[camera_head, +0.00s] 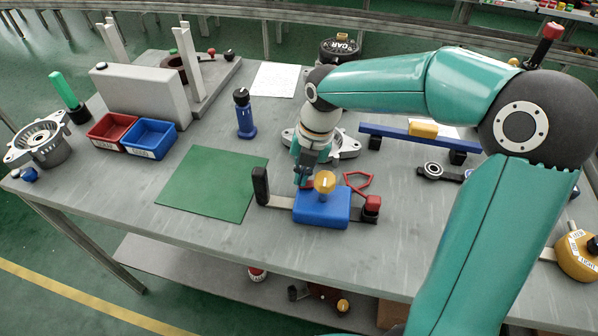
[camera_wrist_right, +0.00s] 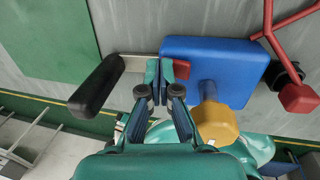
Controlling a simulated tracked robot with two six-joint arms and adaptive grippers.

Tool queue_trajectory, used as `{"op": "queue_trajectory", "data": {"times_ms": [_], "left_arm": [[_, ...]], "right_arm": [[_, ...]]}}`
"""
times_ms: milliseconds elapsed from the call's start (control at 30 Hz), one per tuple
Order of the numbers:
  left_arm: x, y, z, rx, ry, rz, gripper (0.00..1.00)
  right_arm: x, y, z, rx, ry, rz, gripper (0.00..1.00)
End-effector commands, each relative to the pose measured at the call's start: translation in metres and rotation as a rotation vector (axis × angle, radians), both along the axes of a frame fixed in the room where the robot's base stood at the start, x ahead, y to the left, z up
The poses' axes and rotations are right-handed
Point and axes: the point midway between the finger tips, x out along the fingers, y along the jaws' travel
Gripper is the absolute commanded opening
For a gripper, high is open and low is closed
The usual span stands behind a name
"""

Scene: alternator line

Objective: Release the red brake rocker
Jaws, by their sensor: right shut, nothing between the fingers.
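The blue box (camera_head: 322,212) with a yellow knob (camera_head: 325,182) lies on a flat metal bar near the table's front edge. A small red rocker (camera_wrist_right: 182,69) shows at the box's left edge in the right wrist view, partly hidden by my fingers. In the head view only a bit of red (camera_head: 309,184) shows beside the fingers. My right gripper (camera_wrist_right: 160,76) is shut and empty, its tips close against the rocker's left side; I cannot tell whether they touch. The head view shows the right gripper (camera_head: 303,181) pointing down behind the box. My left gripper is out of view.
A black upright grip (camera_wrist_right: 98,84) stands left of the gripper on the bar. A red-capped post (camera_head: 372,204) and a bent red rod (camera_head: 360,184) are right of the box. A metal housing (camera_head: 348,147) lies behind. The green mat (camera_head: 212,183) is bare.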

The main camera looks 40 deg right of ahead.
Motion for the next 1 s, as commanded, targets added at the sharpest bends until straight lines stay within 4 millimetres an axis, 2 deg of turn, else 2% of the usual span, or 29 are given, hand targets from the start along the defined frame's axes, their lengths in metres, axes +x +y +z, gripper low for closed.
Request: {"op": "queue_trajectory", "data": {"times_ms": [433,800,1000], "left_arm": [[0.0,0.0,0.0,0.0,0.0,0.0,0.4],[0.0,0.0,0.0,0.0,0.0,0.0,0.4],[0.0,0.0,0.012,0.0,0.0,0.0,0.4]], "right_arm": [[-0.012,-0.011,0.003,0.001,0.0,-0.004,0.0],[-0.013,-0.012,0.004,0.0,0.0,-0.003,0.0],[-0.011,-0.009,0.018,0.0,0.0,-0.001,0.0]]}}
